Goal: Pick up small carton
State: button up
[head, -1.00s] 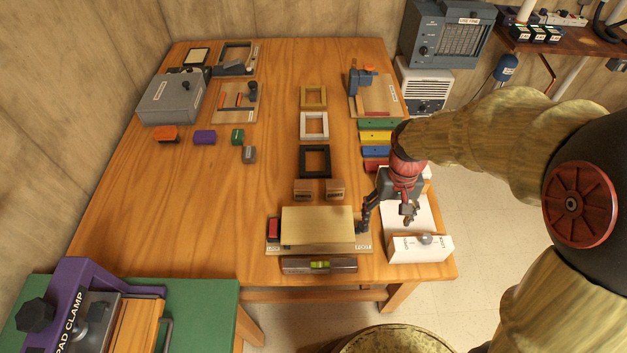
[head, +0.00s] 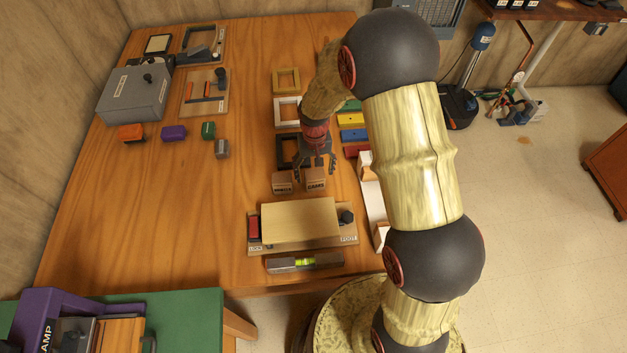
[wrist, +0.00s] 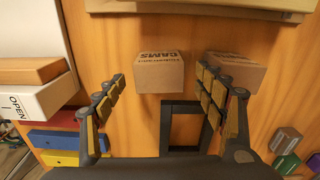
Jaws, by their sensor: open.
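Two small brown cartons stand side by side on the wooden table. The right one in the head view, marked CAMS (head: 316,182), shows centrally in the wrist view (wrist: 160,74). The other carton (head: 282,184) shows at the right of the wrist view (wrist: 240,72), its label partly hidden by a finger. My gripper (head: 316,168) is open and empty, pointing down over the CAMS carton. In the wrist view its fingertips (wrist: 158,88) lie to either side of that carton, with no visible contact; I cannot tell their exact height.
A black frame (head: 281,152) lies close behind the cartons, partly under my gripper. A board with a tan panel (head: 300,220) lies in front of them. A white fixture (head: 371,205) and coloured blocks (head: 352,120) are to the right. The table's left-middle is clear.

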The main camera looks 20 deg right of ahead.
aim_at(315, 174)
notch_tip(315, 174, down, 5)
jog(key=shift+r+b, duration=0.1)
jog(key=shift+b, duration=0.95)
jog(key=shift+r, duration=0.1)
jog(key=shift+c, duration=0.5)
jog(key=c, duration=1.1)
jog(key=shift+r, duration=0.1)
jog(key=shift+c, duration=0.4)
